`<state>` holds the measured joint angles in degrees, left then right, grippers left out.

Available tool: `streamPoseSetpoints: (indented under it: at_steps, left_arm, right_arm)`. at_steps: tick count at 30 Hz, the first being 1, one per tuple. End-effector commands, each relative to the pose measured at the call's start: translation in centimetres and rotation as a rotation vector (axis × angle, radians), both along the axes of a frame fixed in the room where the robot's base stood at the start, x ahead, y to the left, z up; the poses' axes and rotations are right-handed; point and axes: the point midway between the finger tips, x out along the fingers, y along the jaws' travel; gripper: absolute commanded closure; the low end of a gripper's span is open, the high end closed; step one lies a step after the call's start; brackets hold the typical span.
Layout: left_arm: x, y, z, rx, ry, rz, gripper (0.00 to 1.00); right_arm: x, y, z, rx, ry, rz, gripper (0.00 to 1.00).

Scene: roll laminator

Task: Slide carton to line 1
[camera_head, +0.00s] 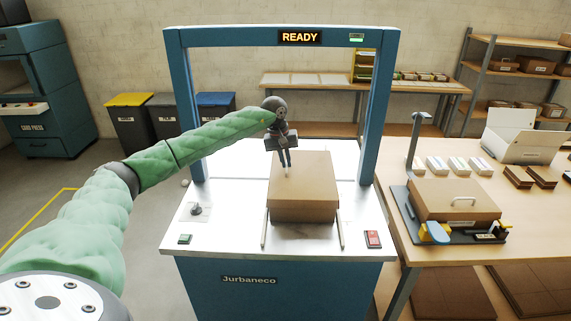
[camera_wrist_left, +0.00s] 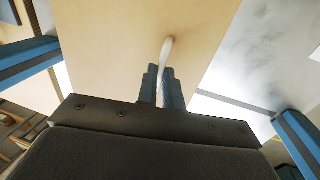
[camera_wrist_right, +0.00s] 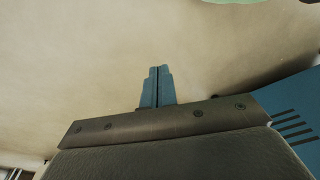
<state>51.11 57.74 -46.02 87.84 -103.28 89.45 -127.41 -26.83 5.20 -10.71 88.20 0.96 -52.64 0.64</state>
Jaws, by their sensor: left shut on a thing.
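A brown carton (camera_head: 303,205) sits on the white top of the blue machine (camera_head: 235,281), between two pale guide rails (camera_head: 264,230). My left gripper (camera_head: 286,168) reaches down over the carton's top. In the left wrist view its fingers (camera_wrist_left: 163,88) are shut on the white handle (camera_wrist_left: 167,52) that stands on the carton's top (camera_wrist_left: 120,40). No mark that I can read as line 1 shows. My right gripper (camera_wrist_right: 158,86) shows only in its own wrist view; its fingers are together with nothing between them.
The blue frame (camera_head: 181,110) arches over the machine top, with a READY display (camera_head: 300,37). A green button (camera_head: 185,239), a black knob (camera_head: 196,209) and a red switch (camera_head: 373,239) sit near the front. A wooden table (camera_head: 395,250) with another handled carton (camera_head: 455,199) stands right.

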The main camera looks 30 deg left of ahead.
Motion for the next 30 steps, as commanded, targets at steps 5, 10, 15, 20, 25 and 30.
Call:
streamPoseSetpoints:
  at_steps: [5,10,15,20,25,30]
  left_arm:
    - [0.7,0.4,-0.1,0.0,0.0,0.0,1.0]
    - [1.2,0.7,0.0,0.0,-0.001,0.0,1.0]
    - [1.5,0.9,0.0,0.0,0.0,0.0,0.82]
    - [1.5,0.9,0.0,0.0,0.0,0.0,0.67]
    - [1.5,0.9,0.0,0.0,0.0,0.0,0.59]
    - [1.5,0.9,0.0,0.0,0.0,0.0,0.45]
  right_arm:
    - [-0.2,0.1,0.5,0.002,0.005,0.0,1.0]
    - [-1.1,0.4,0.9,0.005,0.021,-0.002,1.0]
    - [-0.6,0.9,1.9,0.01,0.019,-0.005,1.0]
    - [0.0,1.3,2.1,0.016,0.01,-0.007,1.0]
    - [-0.2,1.3,1.7,0.015,0.015,-0.007,1.0]
    - [-0.4,0.8,1.5,0.01,0.017,-0.005,1.0]
